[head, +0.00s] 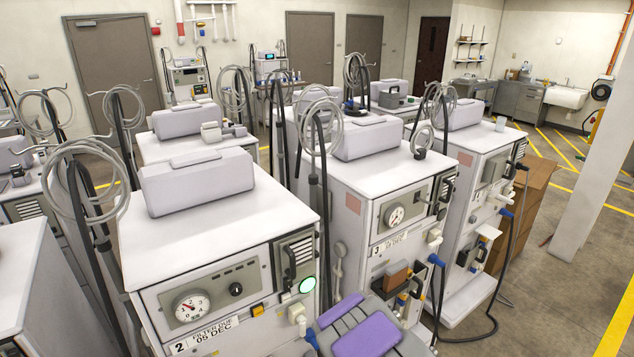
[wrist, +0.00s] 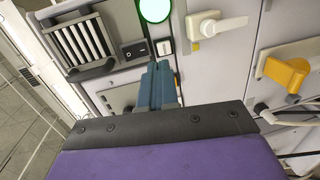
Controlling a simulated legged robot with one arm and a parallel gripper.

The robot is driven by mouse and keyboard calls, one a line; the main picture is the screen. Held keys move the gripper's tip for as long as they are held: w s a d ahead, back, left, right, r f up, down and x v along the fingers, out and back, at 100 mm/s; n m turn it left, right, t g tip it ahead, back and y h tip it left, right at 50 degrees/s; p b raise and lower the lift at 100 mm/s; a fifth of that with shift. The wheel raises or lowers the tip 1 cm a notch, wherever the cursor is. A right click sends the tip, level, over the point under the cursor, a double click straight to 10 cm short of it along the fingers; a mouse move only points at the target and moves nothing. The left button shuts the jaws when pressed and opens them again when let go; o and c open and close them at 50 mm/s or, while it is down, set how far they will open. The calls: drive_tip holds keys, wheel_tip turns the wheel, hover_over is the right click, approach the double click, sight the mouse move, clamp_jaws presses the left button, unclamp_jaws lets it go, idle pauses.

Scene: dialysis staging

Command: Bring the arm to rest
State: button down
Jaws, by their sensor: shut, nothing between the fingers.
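My gripper (wrist: 158,78) shows in the wrist view as blue-grey fingers pressed together, with nothing between them. It points at the front panel of the machine labelled 2 (head: 215,215), near a black rocker switch (wrist: 134,50) and a lit round green lamp (wrist: 155,8). The same green lamp (head: 307,285) glows in the head view. I cannot tell whether the fingertips touch the panel. My purple and grey arm shows at the bottom of the head view, to the right of that lamp. Its fingers are not clear there.
A machine labelled 3 (head: 352,180) stands close to the right, with hoses and fittings on its front. White and yellow valve handles (wrist: 288,73) jut out beside my gripper. A cardboard box (head: 528,200) and a pale pillar (head: 592,180) are farther right. Open floor (head: 560,310) lies at the lower right.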

drive_tip(key=w+d+r+m+h, duration=0.2)
drive_tip(key=d+r+m+h, duration=0.25)
drive_tip(key=d, duration=0.25)
drive_tip(key=s+d+r+m+g+h, duration=0.55)
drive_tip(key=s+d+m, duration=0.25)
drive_tip(key=d+m, duration=0.2)
drive_tip(key=s+a+r+m+g, duration=0.2)
drive_tip(key=s+r+m+g, duration=0.1)
drive_tip(key=s, duration=0.9)
drive_tip(key=s+a+r+m+g+y, duration=0.1)
drive_tip(key=s+r+m+g, duration=0.2)
drive_tip(key=s, duration=0.9)
drive_tip(key=s+a+r+m+g, duration=0.2)
drive_tip(key=s+r+m+g, duration=0.1)
drive_tip(key=s, duration=0.8)
drive_tip(key=shift+s+a+r+g+y, duration=0.35)
drive_tip(key=shift+r+g, duration=0.2)
drive_tip(key=shift+r, duration=0.3)
drive_tip(key=shift+m, duration=0.25)
